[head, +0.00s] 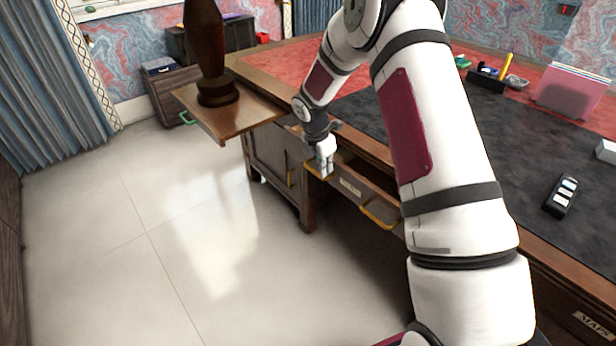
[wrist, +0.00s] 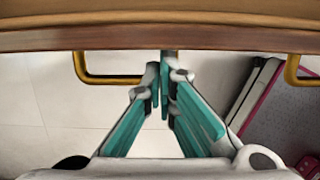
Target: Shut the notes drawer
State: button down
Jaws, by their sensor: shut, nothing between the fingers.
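The drawer (head: 365,189) under the near edge of the desk stands partly out, with a dark gap behind its front. It has two yellow handles and a pale label too small to read, so I cannot confirm it is the notes drawer. My gripper (head: 325,172) is at the left part of its front, by the left handle. In the wrist view my gripper (wrist: 164,68) has its teal fingers together and empty, tips at the wooden drawer front (wrist: 220,38), between the left handle (wrist: 110,81) and the right handle (wrist: 294,72). Contact is unclear.
A pulled-out wooden board (head: 245,112) at the left carries a dark wooden post-like object (head: 208,50). A cupboard (head: 270,165) is below it. A drawer labelled MAPS (head: 594,325) is at lower right. The floor (head: 130,230) at left is clear.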

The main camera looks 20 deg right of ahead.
aim_at(331, 183)
jog(key=shift+w+d, duration=0.3)
jog(key=shift+d, duration=0.55)
jog(key=shift+w+d, duration=0.3)
jog(key=shift+d, duration=0.5)
